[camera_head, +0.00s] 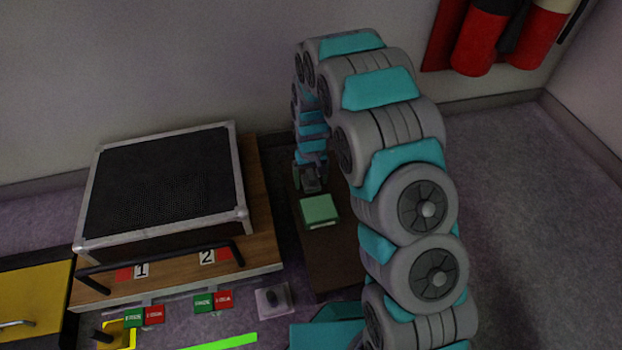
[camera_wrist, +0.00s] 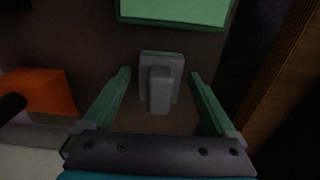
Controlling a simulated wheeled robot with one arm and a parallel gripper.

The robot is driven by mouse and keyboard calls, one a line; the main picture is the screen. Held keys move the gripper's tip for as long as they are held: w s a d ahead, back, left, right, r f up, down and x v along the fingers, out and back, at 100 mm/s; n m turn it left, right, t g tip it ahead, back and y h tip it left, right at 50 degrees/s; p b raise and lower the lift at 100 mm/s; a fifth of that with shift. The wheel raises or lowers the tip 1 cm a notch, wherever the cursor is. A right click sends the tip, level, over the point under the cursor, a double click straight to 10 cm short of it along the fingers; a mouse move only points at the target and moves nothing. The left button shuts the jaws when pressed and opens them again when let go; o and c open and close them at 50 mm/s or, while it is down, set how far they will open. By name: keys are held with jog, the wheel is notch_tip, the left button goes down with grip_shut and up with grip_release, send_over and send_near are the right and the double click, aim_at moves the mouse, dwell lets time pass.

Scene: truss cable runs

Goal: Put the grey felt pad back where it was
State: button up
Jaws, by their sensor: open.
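A small grey block (camera_wrist: 174,68) with an upright grey grip on it, which looks like the felt pad, is on the dark brown bench top. My gripper (camera_wrist: 160,73) is open, with one green finger on each side of the grey block and gaps showing on both sides. In the head view my gripper (camera_head: 310,180) is low over the far part of the dark brown bench (camera_head: 325,260), just beyond a green box (camera_head: 319,209). Whether the grey block touches the bench is hard to tell.
An orange block (camera_wrist: 45,93) with a black knob is left of my gripper in the wrist view. A mesh-topped wooden cabinet (camera_head: 262,225) flanks the bench. A light grey plate with a dark knob (camera_head: 273,299) is at the cabinet's front. Red cylinders (camera_head: 484,38) hang on the wall.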

aim_at(311, 174)
notch_tip(311, 174, up, 11)
jog(key=shift+w+r+p, duration=0.1)
jog(key=shift+r+p, duration=0.1)
jog(key=shift+p, duration=0.65)
jog(key=shift+r, duration=0.45)
jog(key=s+d+r+m, duration=0.1)
jog(key=s+d+r, duration=0.3)
jog(key=s+r, duration=0.35)
jog(key=s+d+r, duration=0.4)
jog(key=s+r, duration=0.2)
jog(key=s, duration=0.2)
jog(key=s+d+r+g, duration=0.1)
jog(key=s+d+r, duration=0.1)
jog(key=s, duration=0.9)
jog(key=s+d+r+m, duration=0.1)
jog(key=s+r, duration=0.1)
jog(key=s, duration=1)
jog(key=shift+d+r+g, duration=0.25)
jog(key=shift+d+g, duration=0.1)
jog(key=shift+g, duration=0.05)
jog(key=shift+r, duration=0.1)
